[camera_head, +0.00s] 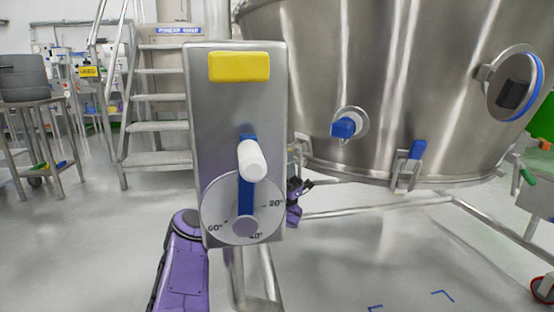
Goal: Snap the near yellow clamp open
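No yellow clamp can be made out for certain. A yellow rectangular block (239,67) sits at the top of an upright grey panel (215,120) close in front of me. The steel vessel (400,80) behind carries a blue-handled clamp (412,162) at its lower rim and a blue-tipped fitting (344,127) on its wall. My purple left arm comes up from the lower left and passes behind the panel. My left gripper (297,197) shows just past the panel's right edge, dark and partly hidden; its opening cannot be judged. My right gripper is not in view.
The panel has a white-knobbed blue lever (247,175) over an angle dial (220,220), blocking the middle. Metal stairs (155,127) and a table with a grey tub (23,78) stand left. Steel frame tubes (380,208) run under the vessel. The front right floor is open.

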